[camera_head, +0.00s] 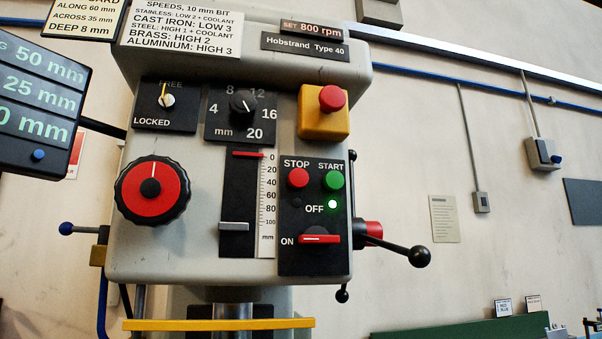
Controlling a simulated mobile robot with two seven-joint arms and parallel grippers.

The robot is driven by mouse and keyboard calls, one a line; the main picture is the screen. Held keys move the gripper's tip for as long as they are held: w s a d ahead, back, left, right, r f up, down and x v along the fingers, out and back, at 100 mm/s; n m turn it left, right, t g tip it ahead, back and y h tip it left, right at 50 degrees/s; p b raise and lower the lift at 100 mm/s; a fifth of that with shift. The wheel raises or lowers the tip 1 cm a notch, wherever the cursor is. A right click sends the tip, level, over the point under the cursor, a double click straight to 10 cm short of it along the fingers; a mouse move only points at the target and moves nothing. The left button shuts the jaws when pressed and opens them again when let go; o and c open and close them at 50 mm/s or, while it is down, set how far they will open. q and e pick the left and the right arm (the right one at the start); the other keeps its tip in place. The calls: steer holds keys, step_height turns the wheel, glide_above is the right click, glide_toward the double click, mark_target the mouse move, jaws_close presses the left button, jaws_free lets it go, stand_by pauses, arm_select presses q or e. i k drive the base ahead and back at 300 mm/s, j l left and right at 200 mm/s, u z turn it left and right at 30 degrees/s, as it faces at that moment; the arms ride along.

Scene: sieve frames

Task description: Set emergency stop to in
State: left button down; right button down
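The emergency stop is a red mushroom button (332,98) on a yellow box (324,124) at the upper right of the drill press front (230,70). From this angle I cannot tell whether the button is in or out. Neither of my grippers is in view.
A large red and black dial (152,190) is on the left of the machine front. A lever with a black ball (419,256) sticks out at the right. A display screen (38,105) stands at the left. The space before the yellow box looks clear.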

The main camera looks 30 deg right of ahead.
mark_target(332, 99)
steer(key=z, duration=0.95)
